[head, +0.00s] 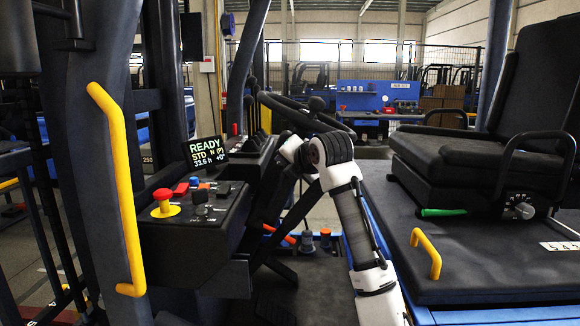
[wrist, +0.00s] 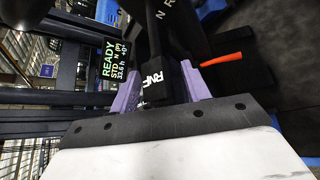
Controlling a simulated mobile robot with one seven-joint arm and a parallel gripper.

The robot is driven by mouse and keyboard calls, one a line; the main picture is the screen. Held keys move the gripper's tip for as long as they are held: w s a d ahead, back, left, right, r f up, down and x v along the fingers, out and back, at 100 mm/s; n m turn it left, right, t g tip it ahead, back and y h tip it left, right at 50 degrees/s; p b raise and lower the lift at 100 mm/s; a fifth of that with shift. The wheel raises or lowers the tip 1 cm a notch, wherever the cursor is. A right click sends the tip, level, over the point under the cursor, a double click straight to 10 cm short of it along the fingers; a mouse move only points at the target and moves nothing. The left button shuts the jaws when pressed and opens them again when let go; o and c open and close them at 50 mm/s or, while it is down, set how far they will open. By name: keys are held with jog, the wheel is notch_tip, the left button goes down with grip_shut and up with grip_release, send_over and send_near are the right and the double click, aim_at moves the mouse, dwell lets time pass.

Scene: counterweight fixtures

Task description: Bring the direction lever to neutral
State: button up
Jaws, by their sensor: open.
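In the wrist view my gripper (wrist: 160,74) has two purple fingers, apart from each other. The black direction lever (wrist: 153,92), with white R N F letters on its end, lies between them. Dark gaps seem to show beside it, so I cannot tell whether either finger touches. More white letters, N and R, are on the dark part beyond it. The display (wrist: 107,55) reads READY, STD, N; it also shows in the head view (head: 206,151). In the head view my arm reaches toward the steering wheel, and the fingers and lever cannot be made out.
The dark console (head: 190,228) carries a red emergency button (head: 162,195) and small levers. The steering wheel (head: 300,112) is close to my arm. A yellow handrail (head: 122,185) stands at left, the seat (head: 475,150) at right. An orange-red handle (wrist: 222,59) is right of the fingers.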

jog(key=b+v, duration=0.3)
jog(key=v, duration=1)
jog(key=shift+s+d, duration=0.2)
jog(key=shift+s, duration=0.05)
